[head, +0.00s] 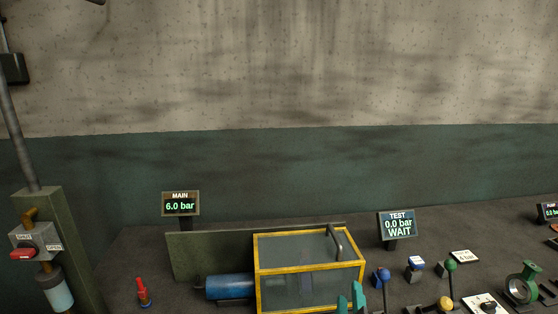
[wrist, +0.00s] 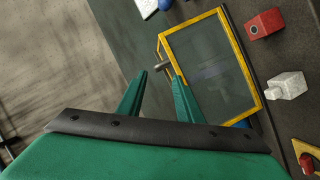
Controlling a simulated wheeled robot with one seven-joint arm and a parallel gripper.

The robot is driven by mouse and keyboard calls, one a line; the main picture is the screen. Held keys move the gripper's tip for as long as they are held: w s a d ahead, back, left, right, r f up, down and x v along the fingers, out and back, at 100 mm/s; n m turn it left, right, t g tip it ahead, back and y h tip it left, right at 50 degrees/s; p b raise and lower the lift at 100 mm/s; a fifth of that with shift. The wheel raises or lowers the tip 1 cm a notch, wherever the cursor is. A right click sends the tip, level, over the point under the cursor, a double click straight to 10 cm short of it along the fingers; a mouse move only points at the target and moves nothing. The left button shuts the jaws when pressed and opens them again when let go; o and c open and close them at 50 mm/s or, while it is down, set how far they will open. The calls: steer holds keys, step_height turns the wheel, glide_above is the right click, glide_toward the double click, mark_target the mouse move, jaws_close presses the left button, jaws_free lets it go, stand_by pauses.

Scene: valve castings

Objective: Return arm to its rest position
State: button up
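My gripper (head: 352,298) shows only as green fingertips at the bottom edge of the head view, in front of the yellow-framed clear box. The rest of my arm is out of that view. In the wrist view my gripper (wrist: 161,87) has its two green fingers apart with nothing between them. The yellow-framed box (head: 308,267) has a closed clear lid with a grey handle (head: 336,241). In the wrist view the box (wrist: 212,64) lies beyond the fingers, and one fingertip overlaps its frame. I cannot tell the exact distance.
A MAIN display (head: 180,204) reads 6.0 bar; a TEST display (head: 398,225) reads 0.0 bar WAIT. A blue cylinder (head: 229,287) adjoins the box. Levers with blue (head: 383,274) and green (head: 450,265) knobs stand right. A post (head: 62,230) with a red-handled valve stands left.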

steer(key=s+a+f+m+y, duration=0.1)
steer(key=s+a+f, duration=0.25)
steer(key=f, duration=0.35)
steer(key=s+a+f+m, duration=0.2)
steer(key=s+a+f, duration=0.1)
steer(key=s+f, duration=0.25)
steer(key=s+a+f+m+y, duration=0.1)
steer(key=s+a+f, duration=0.25)
steer(key=f, duration=0.35)
steer(key=s+a+f+m+y, duration=0.1)
steer(key=s+a+m, duration=0.1)
steer(key=s, duration=1)
steer(key=s+a+f+m, duration=0.2)
steer(key=s+a, duration=0.2)
steer(key=s, duration=0.8)
steer(key=shift+f+m+y, duration=0.15)
steer(key=shift+m+y, duration=0.25)
